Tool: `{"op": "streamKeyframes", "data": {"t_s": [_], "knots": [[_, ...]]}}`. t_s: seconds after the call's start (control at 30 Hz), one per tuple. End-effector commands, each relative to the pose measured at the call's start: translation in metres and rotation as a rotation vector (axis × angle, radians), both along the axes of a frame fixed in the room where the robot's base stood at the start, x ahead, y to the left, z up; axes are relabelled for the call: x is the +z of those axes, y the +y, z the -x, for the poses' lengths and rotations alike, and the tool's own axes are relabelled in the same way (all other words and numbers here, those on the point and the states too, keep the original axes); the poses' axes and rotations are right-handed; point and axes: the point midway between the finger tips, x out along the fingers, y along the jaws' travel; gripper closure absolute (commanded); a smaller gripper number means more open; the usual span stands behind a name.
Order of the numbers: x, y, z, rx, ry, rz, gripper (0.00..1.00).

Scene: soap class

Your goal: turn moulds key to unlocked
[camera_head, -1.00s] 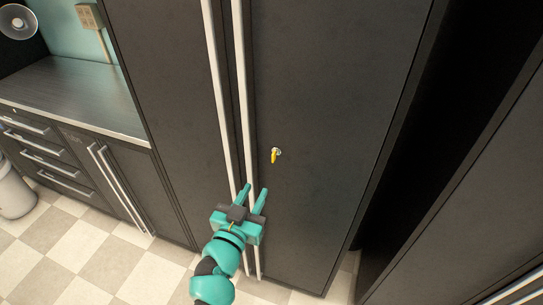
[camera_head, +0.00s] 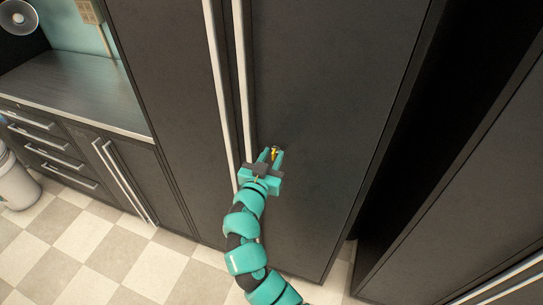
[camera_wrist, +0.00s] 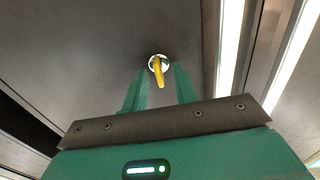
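The yellow moulds key (camera_head: 275,152) sits in its round silver lock on the right door of the tall dark cabinet (camera_head: 330,90). In the wrist view the key (camera_wrist: 158,74) hangs from the lock, its length slanting slightly. My gripper (camera_head: 271,156) is at the key, with one finger on each side of it. In the wrist view my gripper (camera_wrist: 160,84) is open, with a gap between each green finger and the key. The key's lower end lies between the fingertips.
Two long vertical handles (camera_head: 243,70) run just left of the key, close to my gripper. A counter with drawers (camera_head: 70,100) stands at the left. A dark gap and another cabinet (camera_head: 470,220) are at the right.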

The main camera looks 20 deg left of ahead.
Motion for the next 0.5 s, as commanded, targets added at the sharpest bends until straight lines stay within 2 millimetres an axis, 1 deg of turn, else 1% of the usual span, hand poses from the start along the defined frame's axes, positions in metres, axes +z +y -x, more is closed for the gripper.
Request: {"op": "streamKeyframes", "data": {"t_s": [0.1, 0.13, 0.2, 0.27, 0.5], "knots": [[-0.0002, 0.0, 0.0001, 0.0, 0.0, 0.0, 0.72], [-0.0002, 0.0, 0.0002, 0.0, 0.0, 0.0, 0.76], [-0.0002, 0.0, 0.0002, 0.0, 0.0, 0.0, 0.9], [-0.0002, 0.0, 0.0002, 0.0, 0.0, 0.001, 1.0], [-0.0003, 0.0001, 0.0003, 0.0, 0.0, 0.0, 1.0]]}}
